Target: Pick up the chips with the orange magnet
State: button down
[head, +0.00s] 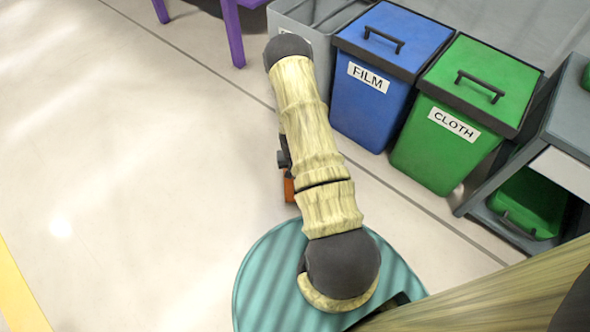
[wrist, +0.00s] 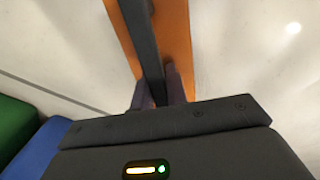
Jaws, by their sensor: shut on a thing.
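My gripper (wrist: 158,92) is shut on the dark bar of the orange magnet (wrist: 176,40) in the wrist view. The magnet's orange body lies beyond the fingertips and runs out of the top of the picture. In the head view a small part of the orange magnet (head: 289,188) shows at the left of my arm. The rest of it and most of my gripper are hidden behind the arm there. I see no chips in either view.
A blue bin marked FILM (head: 390,75), a green bin marked CLOTH (head: 468,110) and a grey bin (head: 300,28) stand in a row. A grey shelf unit (head: 570,125) is at the right. Purple legs (head: 233,32) stand at the top. The pale floor (head: 130,150) at the left is clear.

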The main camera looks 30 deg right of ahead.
jog(key=shift+f+y, duration=0.25)
jog(key=shift+y, duration=0.05)
dwell(0.9)
jog(key=shift+r+p, duration=5.1)
jog(key=shift+r, duration=0.55)
jog(key=w+a+r+n+p, duration=0.1)
jog(key=a+r+p, duration=0.2)
jog(key=r, duration=0.7)
jog(key=w+a+r+n+p, duration=0.2)
jog(key=a+r+p, duration=0.2)
jog(key=r, duration=0.7)
jog(key=w+a+r+n+p, duration=0.2)
jog(key=a+r+p, duration=0.2)
jog(key=a+r, duration=0.3)
notch_tip(320, 180, up, 4)
jog(key=shift+w+a+r, duration=0.15)
jog(key=shift+a, duration=0.2)
jog(key=shift+d, duration=0.1)
